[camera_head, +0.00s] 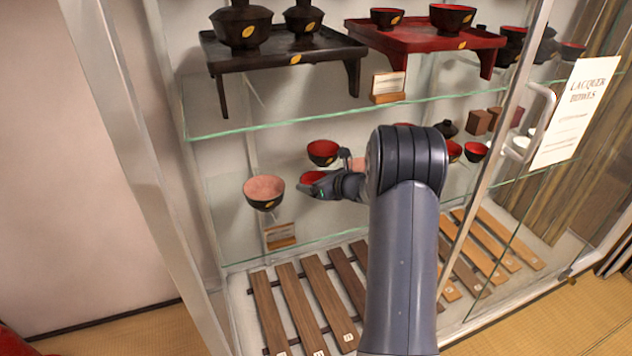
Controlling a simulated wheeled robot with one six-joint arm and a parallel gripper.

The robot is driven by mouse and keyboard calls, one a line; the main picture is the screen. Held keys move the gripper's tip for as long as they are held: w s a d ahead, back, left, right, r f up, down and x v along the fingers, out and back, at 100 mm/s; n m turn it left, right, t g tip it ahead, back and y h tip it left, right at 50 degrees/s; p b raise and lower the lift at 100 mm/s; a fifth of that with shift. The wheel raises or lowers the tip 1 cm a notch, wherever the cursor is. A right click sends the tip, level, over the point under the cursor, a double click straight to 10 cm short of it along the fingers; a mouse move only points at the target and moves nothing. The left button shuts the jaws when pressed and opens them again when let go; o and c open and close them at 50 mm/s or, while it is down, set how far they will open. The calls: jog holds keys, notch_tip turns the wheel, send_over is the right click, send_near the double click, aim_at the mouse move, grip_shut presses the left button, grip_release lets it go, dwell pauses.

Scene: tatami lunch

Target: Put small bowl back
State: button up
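My gripper (328,176) reaches into the glass cabinet at the middle shelf, between two bowls. A red patch (312,177), which looks like the inside of a small bowl, shows right at its fingers. The fingers and arm hide most of it, so I cannot tell whether they are closed on it. A small black bowl with a red inside (323,160) stands upright just behind the gripper. A larger black bowl with a pinkish inside (264,203) and a gold mark stands to the left.
The upper glass shelf (225,128) holds a black tray table (340,50) and a red tray table (412,38) with lacquerware, above my gripper. More small bowls (474,152) stand right of my arm. A small sign (280,236) stands at the front left. The door frame (487,180) is at right.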

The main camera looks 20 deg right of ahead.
jog(key=o, duration=0.5)
jog(key=shift+c, duration=0.2)
jog(key=shift+r, duration=0.2)
jog(key=p+v, duration=0.2)
jog(key=v, duration=1)
